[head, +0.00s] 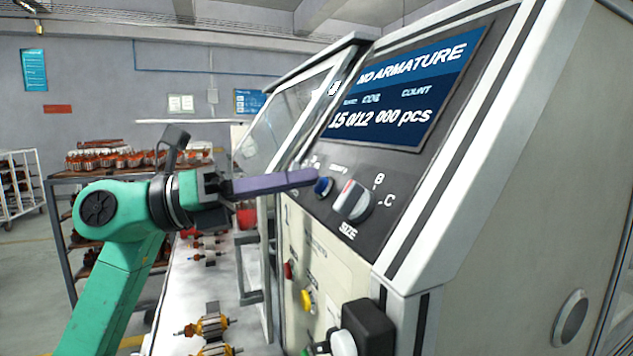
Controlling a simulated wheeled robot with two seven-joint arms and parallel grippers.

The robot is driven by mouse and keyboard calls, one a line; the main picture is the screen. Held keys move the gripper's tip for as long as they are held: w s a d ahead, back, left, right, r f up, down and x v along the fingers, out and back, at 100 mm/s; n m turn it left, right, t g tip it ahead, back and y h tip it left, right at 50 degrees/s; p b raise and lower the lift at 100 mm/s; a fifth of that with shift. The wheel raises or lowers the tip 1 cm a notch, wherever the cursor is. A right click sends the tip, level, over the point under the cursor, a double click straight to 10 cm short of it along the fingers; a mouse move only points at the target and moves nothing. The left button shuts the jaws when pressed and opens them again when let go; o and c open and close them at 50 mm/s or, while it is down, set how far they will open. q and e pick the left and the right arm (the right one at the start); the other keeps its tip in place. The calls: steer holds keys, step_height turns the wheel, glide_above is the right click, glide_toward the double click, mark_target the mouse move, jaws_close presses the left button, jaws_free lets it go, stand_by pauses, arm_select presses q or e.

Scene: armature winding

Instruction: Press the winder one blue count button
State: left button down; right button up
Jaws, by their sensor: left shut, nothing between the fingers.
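The winder (510,200) fills the right side of the head view, with a sloped control panel. Its blue count button (323,186) sits on the panel below the display (405,90), left of the silver SIZE knob (353,201). The display reads "NO ARMATURE" with a COUNT line. My left gripper (312,175) comes in from the left with its purple-grey fingers shut and empty. In the picture its fingertips end just at the upper left of the blue button. I cannot tell whether they touch it. My right gripper is not in view.
Below the panel are a red button (288,270), a yellow button (307,300) and a black box (367,327). A white bench (190,290) carries several armatures. A rack (60,215) with more armatures stands behind my left arm.

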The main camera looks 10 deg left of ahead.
arm_select(q)
steer(key=s+a+r+p, duration=0.1)
steer(key=s+a+r, duration=0.1)
steer(key=a+r, duration=0.1)
steer(key=shift+s+a+r, duration=0.3)
steer(key=shift+s+a, duration=0.05)
steer(key=shift+a, duration=0.25)
